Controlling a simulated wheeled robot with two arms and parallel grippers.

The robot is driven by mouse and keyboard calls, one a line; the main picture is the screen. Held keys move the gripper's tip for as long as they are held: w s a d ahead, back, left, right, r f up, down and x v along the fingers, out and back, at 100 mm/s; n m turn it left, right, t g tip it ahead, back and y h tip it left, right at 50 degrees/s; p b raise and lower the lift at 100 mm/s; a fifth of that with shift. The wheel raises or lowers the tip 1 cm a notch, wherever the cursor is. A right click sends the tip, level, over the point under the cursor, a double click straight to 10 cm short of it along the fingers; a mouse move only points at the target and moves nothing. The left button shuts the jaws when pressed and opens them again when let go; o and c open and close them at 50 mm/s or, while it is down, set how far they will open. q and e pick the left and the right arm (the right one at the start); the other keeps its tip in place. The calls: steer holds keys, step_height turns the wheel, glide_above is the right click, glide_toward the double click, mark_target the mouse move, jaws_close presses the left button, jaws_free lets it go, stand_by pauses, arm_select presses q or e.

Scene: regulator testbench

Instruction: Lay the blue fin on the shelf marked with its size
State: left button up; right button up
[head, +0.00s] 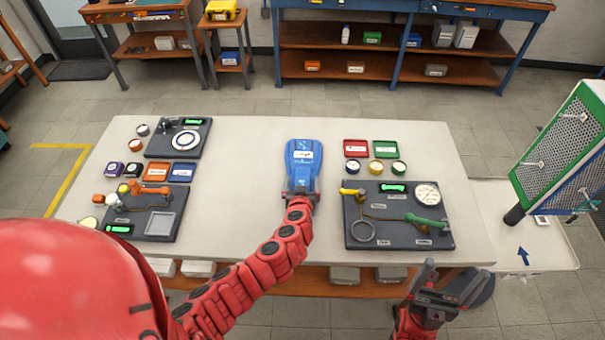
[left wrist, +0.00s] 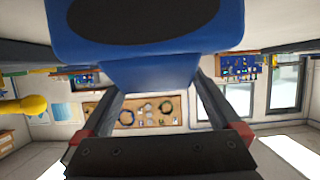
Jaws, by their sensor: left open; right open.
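The blue fin (head: 303,155) lies on the middle of the white table, with a white label on it. My left gripper (head: 301,192) is at its near end, with the jaws open and the fin's narrow end between them. In the left wrist view the blue fin (left wrist: 150,74) sits between the two fingers of the left gripper (left wrist: 160,105); whether they touch it I cannot tell. My right gripper (head: 447,283) is open and empty near the table's front right edge. The size mark on any shelf is too small to read.
Dark test boards (head: 398,215) with gauges and coloured trays stand right and left of the fin on the table (head: 245,150). A green and blue pegboard stand (head: 560,150) is at the right. Wooden shelves (head: 335,72) stand at the back.

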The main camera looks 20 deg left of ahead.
arm_select(q)
steer(key=shift+w+a+f, duration=0.15)
steer(key=shift+w+f, duration=0.15)
steer(key=shift+w, duration=0.3)
jaws_close()
